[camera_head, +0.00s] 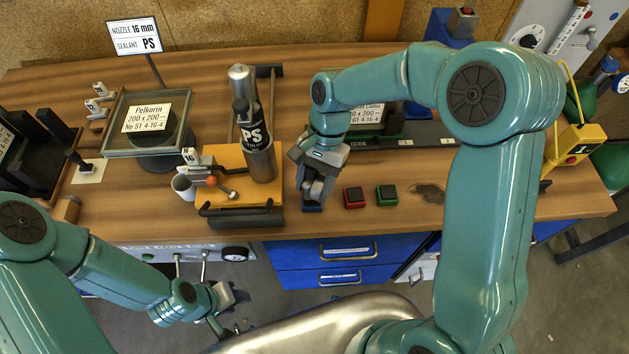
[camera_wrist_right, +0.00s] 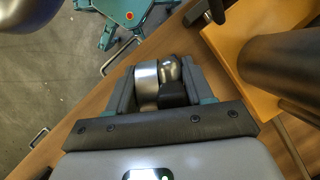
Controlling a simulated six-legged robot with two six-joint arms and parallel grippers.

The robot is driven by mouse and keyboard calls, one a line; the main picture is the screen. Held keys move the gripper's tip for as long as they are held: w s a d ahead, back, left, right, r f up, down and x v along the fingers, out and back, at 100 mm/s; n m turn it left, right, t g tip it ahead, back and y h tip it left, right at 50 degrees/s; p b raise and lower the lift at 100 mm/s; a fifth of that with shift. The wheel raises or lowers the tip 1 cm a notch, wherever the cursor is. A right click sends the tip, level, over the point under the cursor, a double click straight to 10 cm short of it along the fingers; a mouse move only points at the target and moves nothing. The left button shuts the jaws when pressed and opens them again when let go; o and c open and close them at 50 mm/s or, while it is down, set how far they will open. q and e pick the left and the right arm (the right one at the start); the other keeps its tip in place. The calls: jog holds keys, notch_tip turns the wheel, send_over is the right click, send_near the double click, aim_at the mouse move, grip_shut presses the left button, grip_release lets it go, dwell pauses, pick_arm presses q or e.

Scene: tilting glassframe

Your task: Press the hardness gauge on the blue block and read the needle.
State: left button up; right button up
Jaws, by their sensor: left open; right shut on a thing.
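My right gripper (camera_head: 318,186) points down near the table's front edge, shut on the hardness gauge. In the right wrist view the gauge (camera_wrist_right: 147,84) is a rounded metal body between the jaws (camera_wrist_right: 160,85). Its dial and needle do not show. The blue block (camera_head: 312,208) is a small dark blue piece directly below the right gripper, mostly covered by it. I cannot tell whether the gauge touches it. A red block (camera_head: 354,197) and a green block (camera_head: 387,195) stand just to its right. My left gripper (camera_head: 231,311) is open and empty, low in front of the table.
An orange board (camera_head: 228,160) with a PS cartridge (camera_head: 257,140) and a nozzle tool stands left of the right gripper. A white cup (camera_head: 184,186) is beside it. A glass frame (camera_head: 150,150) is further left.

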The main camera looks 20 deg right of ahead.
aim_at(313, 183)
jog(key=shift+f, duration=0.1)
jog(key=shift+f, duration=0.2)
jog(key=shift+s+f+b, duration=0.1)
jog(key=shift+f+b, duration=0.2)
jog(key=shift+b, duration=0.05)
dwell(1.0)
jog(key=shift+r+p, duration=0.85)
jog(key=shift+r, duration=0.1)
notch_tip(313, 183, up, 2)
jog(key=shift+r+p, duration=0.2)
jog(key=shift+p, duration=0.65)
notch_tip(313, 183, up, 2)
jog(key=shift+r+p, duration=0.1)
jog(key=shift+p, duration=0.8)
jog(key=shift+r+p, duration=0.3)
jog(key=shift+r, duration=0.1)
